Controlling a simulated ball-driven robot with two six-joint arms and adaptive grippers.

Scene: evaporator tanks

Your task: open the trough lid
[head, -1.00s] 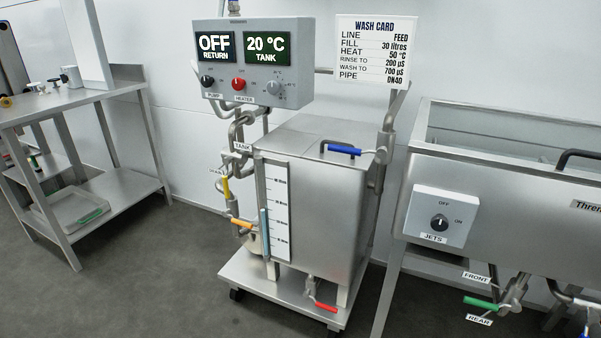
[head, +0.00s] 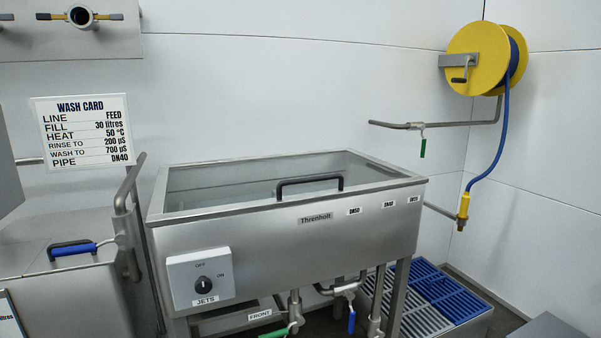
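The steel trough (head: 290,251) stands in the middle of the head view on legs. Its lid (head: 235,180) looks like a clear, see-through panel in a steel frame, lying flat over the top. A black bar handle (head: 309,181) stands at the front edge of the lid, above the name label "Threnholt". The lid appears closed. Neither of my grippers shows in the head view.
A jets switch box (head: 201,279) sits on the trough's front left. The tank (head: 62,262) with a blue-handled valve is at left. A yellow hose reel (head: 477,60) and wall pipe (head: 435,124) are at right. Blue and grey floor grating (head: 430,298) lies right of the trough.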

